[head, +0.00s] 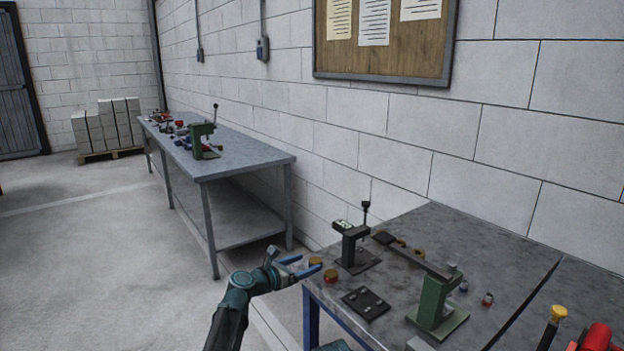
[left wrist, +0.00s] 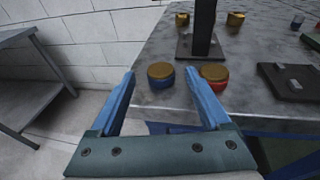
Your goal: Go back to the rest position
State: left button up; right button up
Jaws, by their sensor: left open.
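My left gripper (head: 309,264) is open and empty at the left edge of the near workbench (head: 400,230). In the left wrist view its two blue fingers (left wrist: 160,74) stand wide apart. A brass-topped blue cap (left wrist: 161,83) sits on the bench just beyond the fingertips, between them in the picture. A brass-topped red cap (left wrist: 216,84) stands right of it, partly hidden by the right finger. The red cap also shows in the head view (head: 330,276).
A dark post stand (head: 352,248), a black plate (head: 366,303) and a green press (head: 437,303) stand on the near bench. Red and yellow-topped items (head: 597,338) lie at lower right. A second bench (head: 235,155) stands farther back left. Open floor (head: 90,260) lies left.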

pick_arm(q)
jog(key=shift+x, duration=1.15)
jog(key=shift+w+d+f+b, duration=0.1)
jog(key=shift+f+b, duration=0.1)
jog(key=shift+b, duration=0.1)
jog(key=shift+r, duration=0.2)
jog(key=shift+f, duration=0.1)
